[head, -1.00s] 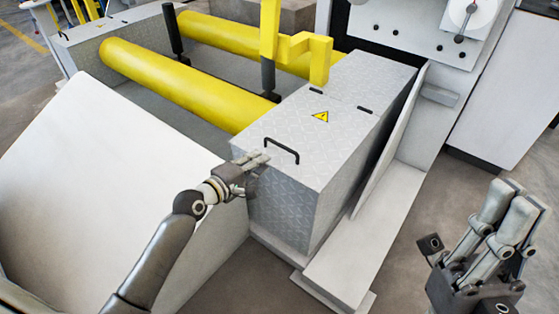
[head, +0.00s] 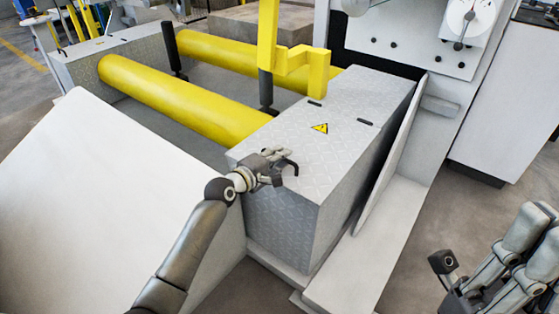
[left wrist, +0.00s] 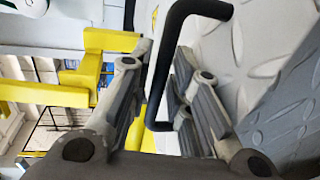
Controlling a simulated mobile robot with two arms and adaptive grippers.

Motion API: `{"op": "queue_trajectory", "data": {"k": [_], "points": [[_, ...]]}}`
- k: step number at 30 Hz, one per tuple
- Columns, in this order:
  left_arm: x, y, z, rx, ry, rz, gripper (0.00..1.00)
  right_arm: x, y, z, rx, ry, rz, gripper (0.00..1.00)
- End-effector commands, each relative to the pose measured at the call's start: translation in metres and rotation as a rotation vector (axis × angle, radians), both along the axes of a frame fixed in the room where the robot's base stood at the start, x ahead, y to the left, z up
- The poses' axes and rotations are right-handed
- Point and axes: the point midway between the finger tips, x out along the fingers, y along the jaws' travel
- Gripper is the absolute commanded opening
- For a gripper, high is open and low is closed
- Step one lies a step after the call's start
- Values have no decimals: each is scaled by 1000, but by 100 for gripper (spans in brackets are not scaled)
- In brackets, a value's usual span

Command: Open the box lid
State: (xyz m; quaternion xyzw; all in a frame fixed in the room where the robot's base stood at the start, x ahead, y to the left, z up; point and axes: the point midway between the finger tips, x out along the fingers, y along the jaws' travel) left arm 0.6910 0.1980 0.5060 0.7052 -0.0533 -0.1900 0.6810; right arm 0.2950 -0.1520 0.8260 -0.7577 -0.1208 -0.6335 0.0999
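The grey diamond-plate box (head: 280,225) stands with its lid (head: 290,130) lying flat and closed. The lid bears a yellow warning triangle (head: 320,128) and a black handle (head: 292,166) near its front edge. My left gripper (head: 275,169) is at the handle and hides most of it in the head view. In the left wrist view the black handle (left wrist: 163,75) lies between the two spread fingers of my left gripper (left wrist: 160,95). The fingers are not closed on it. My right gripper (head: 484,245) is open and empty at the lower right, away from the box.
Yellow rollers (head: 185,98) lie behind and left of the box. A yellow bracket (head: 300,65) stands close over the lid's back end. A sloping white panel (head: 110,200) is at the left. A grey machine panel (head: 395,190) stands close along the box's right side.

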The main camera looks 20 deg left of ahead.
Motion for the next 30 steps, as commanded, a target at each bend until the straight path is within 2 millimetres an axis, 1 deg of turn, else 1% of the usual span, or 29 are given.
{"op": "queue_trajectory", "data": {"k": [9,13,14,26,29,30], "points": [[2,-1,-1,0,1,0,19,0,0,1,0,-3,0,0],[2,-1,-1,-1,1,-1,2,0,0,1,0,-3,0,0],[2,-1,-1,0,1,-1,0,0,0,1,0,-3,0,0],[2,-1,0,0,3,-1,0,1,0,2,-1,-1,0,0],[2,-1,2,1,6,-1,0,6,1,4,-7,22,-2,0],[2,-1,3,2,8,-1,0,12,2,4,-13,50,-7,0]]}}
